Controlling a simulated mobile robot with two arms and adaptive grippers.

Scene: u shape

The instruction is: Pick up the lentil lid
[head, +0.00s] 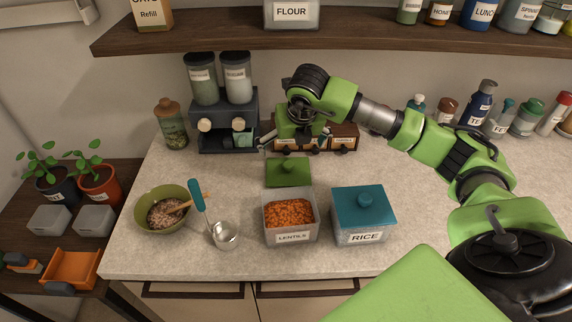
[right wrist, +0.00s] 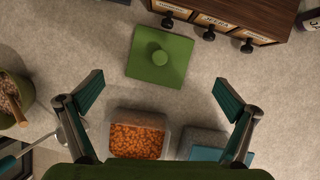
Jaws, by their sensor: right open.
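The lentil lid (head: 288,172) is a green square lid with a round knob. It lies flat on the counter, just behind the open lentils container (head: 291,236), with a small gap between them. The lid also shows in the right wrist view (right wrist: 160,58), knob up. My right gripper (head: 296,140) is open and empty above the counter near the lid. In the right wrist view my gripper's fingers (right wrist: 158,84) are spread, with the lid ahead of them and the lentils container (right wrist: 137,138) nearer the palm. My left gripper is not in view.
A rice container with a teal lid (head: 365,208) stands right of the lentils. A metal scoop (head: 225,235) and a green bowl (head: 162,210) stand left. A small drawer rack (head: 343,138) and a dispenser machine (head: 222,115) stand behind. A shelf (head: 340,28) runs above.

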